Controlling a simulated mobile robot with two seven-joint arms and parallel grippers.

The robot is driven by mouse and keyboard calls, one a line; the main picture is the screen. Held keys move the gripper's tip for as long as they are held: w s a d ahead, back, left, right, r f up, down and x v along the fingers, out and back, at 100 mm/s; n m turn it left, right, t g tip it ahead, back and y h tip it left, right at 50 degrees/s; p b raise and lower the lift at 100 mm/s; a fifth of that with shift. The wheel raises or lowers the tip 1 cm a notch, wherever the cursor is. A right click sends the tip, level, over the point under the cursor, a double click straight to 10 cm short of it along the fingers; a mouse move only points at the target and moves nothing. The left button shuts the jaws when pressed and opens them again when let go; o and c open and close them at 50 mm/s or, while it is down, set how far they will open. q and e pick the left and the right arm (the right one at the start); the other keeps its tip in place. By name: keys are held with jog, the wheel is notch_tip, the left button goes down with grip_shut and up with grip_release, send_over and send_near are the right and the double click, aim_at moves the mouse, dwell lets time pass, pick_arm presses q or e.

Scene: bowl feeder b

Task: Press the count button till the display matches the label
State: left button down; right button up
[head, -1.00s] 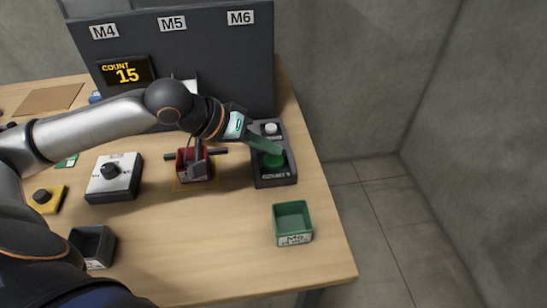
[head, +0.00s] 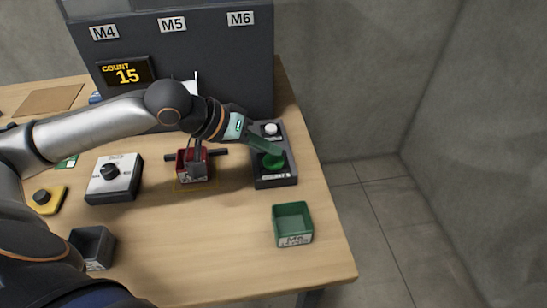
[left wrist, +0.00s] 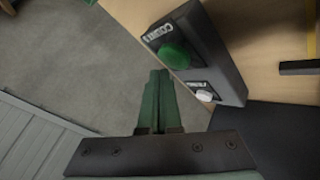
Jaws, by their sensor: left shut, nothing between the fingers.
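The count display (head: 127,74) reads 15 in yellow digits on the dark panel. The green count button (head: 273,162) sits on a dark control box (head: 276,181) at the table's right side, and it also shows in the left wrist view (left wrist: 176,54). My left gripper (head: 281,153) is shut and empty, its green fingers angled down close to the button. In the left wrist view its fingertips (left wrist: 158,74) appear just beside the button; I cannot tell whether they touch. A white card (head: 190,86) behind my arm is mostly hidden, its text unreadable. My right gripper is not in view.
A white button (head: 270,129) shares the control box. A green bin (head: 293,222) stands in front of it. A red bin (head: 193,167) with a dark bar, a white dial box (head: 114,178) and a grey bin (head: 93,246) stand to the left. The front middle of the table is clear.

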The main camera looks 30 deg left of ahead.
pick_arm(q)
jog(key=shift+f, duration=0.1)
dwell(0.7)
jog(key=shift+f, duration=0.3)
jog(key=shift+f, duration=0.55)
dwell(0.8)
jog(key=shift+r+p, duration=0.9)
jog(key=shift+p, duration=0.65)
